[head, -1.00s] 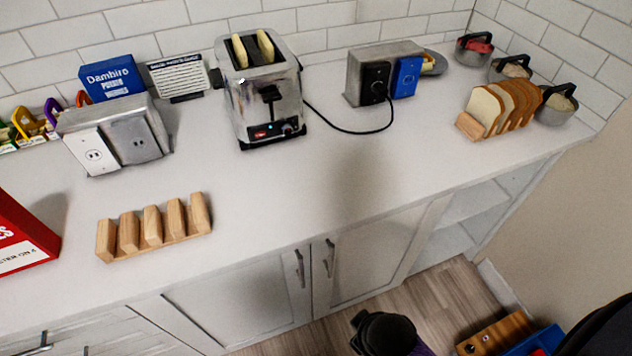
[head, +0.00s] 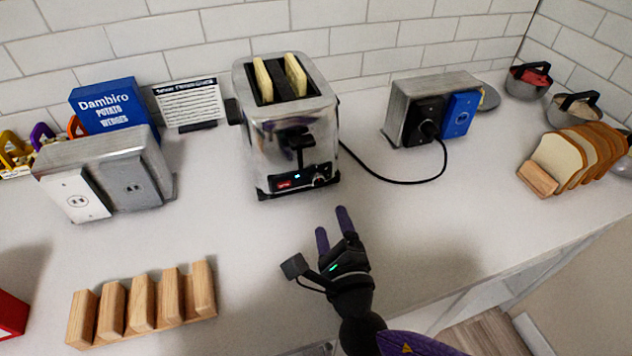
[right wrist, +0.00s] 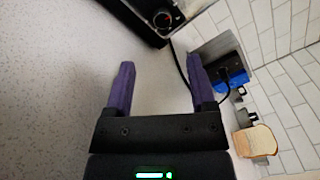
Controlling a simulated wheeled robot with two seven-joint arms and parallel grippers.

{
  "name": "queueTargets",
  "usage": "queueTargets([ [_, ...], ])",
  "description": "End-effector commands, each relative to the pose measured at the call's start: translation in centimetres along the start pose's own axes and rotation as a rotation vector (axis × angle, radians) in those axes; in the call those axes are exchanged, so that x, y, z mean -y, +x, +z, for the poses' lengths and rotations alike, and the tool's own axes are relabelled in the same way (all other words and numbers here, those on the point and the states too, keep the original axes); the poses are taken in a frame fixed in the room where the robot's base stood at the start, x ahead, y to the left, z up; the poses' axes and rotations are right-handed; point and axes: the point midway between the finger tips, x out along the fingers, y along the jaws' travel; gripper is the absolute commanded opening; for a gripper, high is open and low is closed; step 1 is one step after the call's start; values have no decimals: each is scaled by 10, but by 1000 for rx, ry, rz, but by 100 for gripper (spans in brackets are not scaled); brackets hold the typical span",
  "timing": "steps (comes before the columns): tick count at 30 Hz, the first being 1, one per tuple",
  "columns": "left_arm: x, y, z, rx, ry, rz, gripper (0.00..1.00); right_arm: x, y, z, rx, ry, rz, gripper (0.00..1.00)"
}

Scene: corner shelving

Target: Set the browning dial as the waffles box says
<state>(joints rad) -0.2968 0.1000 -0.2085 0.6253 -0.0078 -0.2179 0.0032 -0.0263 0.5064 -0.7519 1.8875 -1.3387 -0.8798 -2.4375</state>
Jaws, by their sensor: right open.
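The chrome toaster (head: 290,130) stands at the back middle of the counter, with two pale waffle-like slices (head: 279,78) in its slots. Its browning dial (head: 320,180) is the small knob at the lower right of the front; it also shows in the right wrist view (right wrist: 163,20). The waffles box seems to be the red box (head: 12,315) at the left edge, mostly cut off, its text not readable now. My right gripper (head: 332,222) is open and empty, over the counter in front of the toaster, short of the dial. My left gripper is not in view.
A wooden rack (head: 142,308) stands front left, and a metal outlet box (head: 110,175) behind it. Another outlet box (head: 432,108) right of the toaster takes the black cord (head: 400,182). Bread slices (head: 565,160) stand at the right. The counter between is clear.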

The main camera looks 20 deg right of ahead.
Motion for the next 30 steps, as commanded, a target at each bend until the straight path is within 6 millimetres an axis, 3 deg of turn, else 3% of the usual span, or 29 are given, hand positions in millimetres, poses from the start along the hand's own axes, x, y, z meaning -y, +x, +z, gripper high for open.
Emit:
queueTargets([
  [6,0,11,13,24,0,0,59,1,54,0,-1,5,-6,71],
  [10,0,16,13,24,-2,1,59,1,78,0,-2,6,-3,71],
  [15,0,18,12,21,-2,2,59,2,90,0,-3,7,-2,71],
  [22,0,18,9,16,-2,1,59,3,90,1,-3,9,-1,71],
  [30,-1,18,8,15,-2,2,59,3,90,1,-3,9,-2,16],
])
